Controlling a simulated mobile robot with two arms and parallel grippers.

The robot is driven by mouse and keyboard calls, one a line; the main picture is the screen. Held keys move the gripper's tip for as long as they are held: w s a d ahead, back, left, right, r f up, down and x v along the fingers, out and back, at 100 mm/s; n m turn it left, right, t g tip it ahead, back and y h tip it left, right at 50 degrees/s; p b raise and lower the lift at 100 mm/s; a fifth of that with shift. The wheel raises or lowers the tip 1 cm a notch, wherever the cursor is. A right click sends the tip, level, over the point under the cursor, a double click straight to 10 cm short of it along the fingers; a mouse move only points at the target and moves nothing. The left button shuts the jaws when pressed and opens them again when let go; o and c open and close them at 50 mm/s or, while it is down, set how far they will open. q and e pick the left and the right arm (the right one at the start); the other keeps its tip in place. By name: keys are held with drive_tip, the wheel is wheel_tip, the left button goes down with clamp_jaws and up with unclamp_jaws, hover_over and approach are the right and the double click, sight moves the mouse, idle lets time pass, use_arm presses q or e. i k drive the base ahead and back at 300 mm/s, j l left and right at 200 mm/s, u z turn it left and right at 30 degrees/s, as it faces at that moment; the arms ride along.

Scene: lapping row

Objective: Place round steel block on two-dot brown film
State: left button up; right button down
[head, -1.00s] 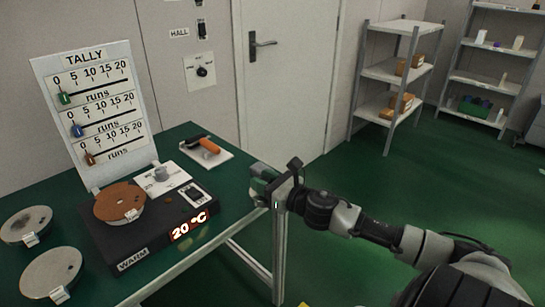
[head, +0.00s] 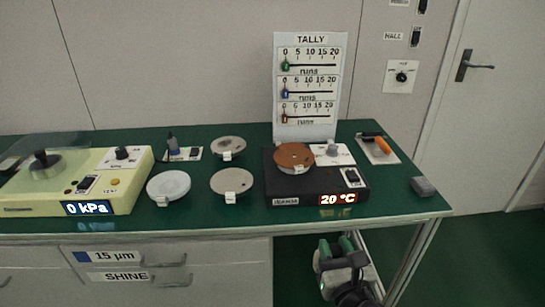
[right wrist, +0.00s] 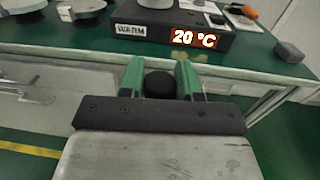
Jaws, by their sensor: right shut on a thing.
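A brown round film (head: 294,150) lies on the dark warm plate (head: 282,187), with a small pale tab at its front; its dots are too small to read. My right gripper (head: 345,244) is low in front of the table's right part, below the tabletop. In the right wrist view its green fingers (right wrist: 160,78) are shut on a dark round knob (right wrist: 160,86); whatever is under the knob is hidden. A round steel piece with a black knob (head: 45,160) sits on the yellow-green machine at the left. My left gripper is not in view.
Grey discs (head: 231,181) and a white dish (head: 168,185) lie left of the warm plate. The tally board (head: 306,132) stands behind it. A grey block (head: 423,186) lies at the table's right corner, and an orange-handled tool (head: 376,142) lies behind. Drawers (head: 140,256) are under the table.

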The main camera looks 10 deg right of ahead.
sight(295, 158)
drive_tip(key=k+l+u, duration=0.1)
drive_tip(key=l+u, duration=0.35)
drive_tip(key=k+l+u, duration=0.15)
drive_tip(key=u, duration=0.3)
drive_tip(key=i+l, duration=0.25)
drive_tip(key=i, duration=0.1)
